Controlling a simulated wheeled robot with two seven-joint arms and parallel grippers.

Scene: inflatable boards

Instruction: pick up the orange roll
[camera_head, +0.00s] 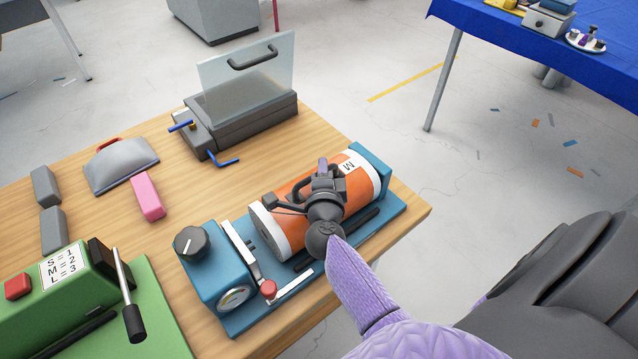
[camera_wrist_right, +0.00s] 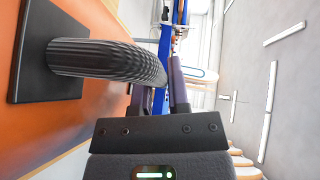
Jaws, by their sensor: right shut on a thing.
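The orange roll (camera_head: 357,196) lies on its side in a blue machine (camera_head: 225,262) on the wooden table. It has white ends, an "M" label and a dark handle on top. My right gripper (camera_head: 322,170) is over the middle of the roll, shut on its handle. In the right wrist view, the ribbed black handle (camera_wrist_right: 105,58) rises from a black plate on the orange surface (camera_wrist_right: 80,125) and runs in between the fingers (camera_wrist_right: 160,88). My gripper and arm hide part of the roll. My left gripper is not in view.
The machine has a black knob (camera_head: 191,242), a gauge and a red-tipped lever. A green machine (camera_head: 60,300) stands at the left front. A grey press with a clear lid (camera_head: 250,75) stands behind. A pink block (camera_head: 147,197) and grey pieces lie on the left.

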